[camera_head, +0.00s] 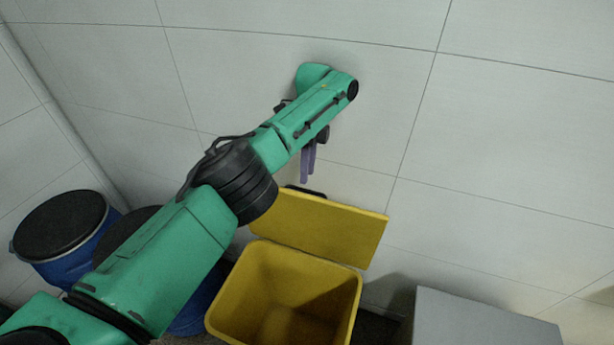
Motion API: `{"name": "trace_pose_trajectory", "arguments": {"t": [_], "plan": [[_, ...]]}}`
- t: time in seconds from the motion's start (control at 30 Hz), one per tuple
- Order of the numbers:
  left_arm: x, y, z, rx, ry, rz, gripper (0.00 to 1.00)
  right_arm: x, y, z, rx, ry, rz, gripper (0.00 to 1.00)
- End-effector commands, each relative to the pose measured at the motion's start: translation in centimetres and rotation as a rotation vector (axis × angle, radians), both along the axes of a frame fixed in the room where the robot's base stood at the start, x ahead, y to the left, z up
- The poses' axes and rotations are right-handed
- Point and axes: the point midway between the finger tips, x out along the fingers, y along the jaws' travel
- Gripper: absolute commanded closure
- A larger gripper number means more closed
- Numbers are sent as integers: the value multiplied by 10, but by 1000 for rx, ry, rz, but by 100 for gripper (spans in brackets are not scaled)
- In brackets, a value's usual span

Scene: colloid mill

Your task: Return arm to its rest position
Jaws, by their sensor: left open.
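My left arm comes in from the lower left and reaches up across the view, green with black joints. My left gripper (308,173) hangs below the far end of the arm, in front of the wall. Its narrow purple-grey fingers point down, partly hidden by the arm. It is open, and nothing shows between the fingers. It is above the raised lid of a yellow bin. My right gripper is not in view.
The yellow bin (225,310) stands open below my arm, its lid (335,228) raised against the tiled wall (500,130). Blue drums with black lids (60,222) stand at the left, partly behind my arm. A grey box (480,322) is at the lower right.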

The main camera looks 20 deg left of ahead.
Motion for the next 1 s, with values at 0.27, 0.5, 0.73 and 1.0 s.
{"name": "trace_pose_trajectory", "arguments": {"t": [0.27, 0.5, 0.73, 1.0], "plan": [[2, 2, 7, -1, -6, 8, 55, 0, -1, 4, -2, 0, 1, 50], [2, 2, 7, -1, -6, 7, 55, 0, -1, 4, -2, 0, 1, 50], [2, 2, 29, -1, -7, 7, 55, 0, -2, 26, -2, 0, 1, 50], [2, 2, 73, -1, -6, 8, 55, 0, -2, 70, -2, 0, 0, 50]]}}
